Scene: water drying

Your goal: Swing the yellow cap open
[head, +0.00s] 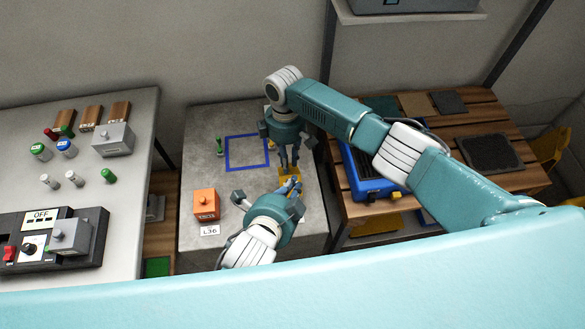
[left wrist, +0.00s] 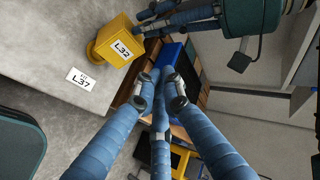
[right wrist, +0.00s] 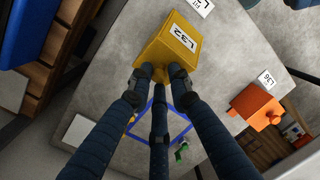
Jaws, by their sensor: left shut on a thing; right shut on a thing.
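The yellow block-shaped cap (head: 289,172) shows the label L32 in the left wrist view (left wrist: 120,43) and the right wrist view (right wrist: 172,42). My right gripper (head: 288,165) comes down from behind, and its fingers (right wrist: 157,80) are shut on the cap's narrow yellow end. My left gripper (head: 294,186) is at the cap's front side. In the left wrist view its fingers (left wrist: 163,85) are closed together, with the cap off to the upper left. What lies between these left fingertips is hidden.
An orange block (head: 206,204) stands on the grey table (head: 205,160) by the L36 label (head: 210,230). A blue square outline (head: 232,152) and a small green piece (head: 219,146) lie behind. A blue tray (head: 375,188) is on the wooden table at right.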

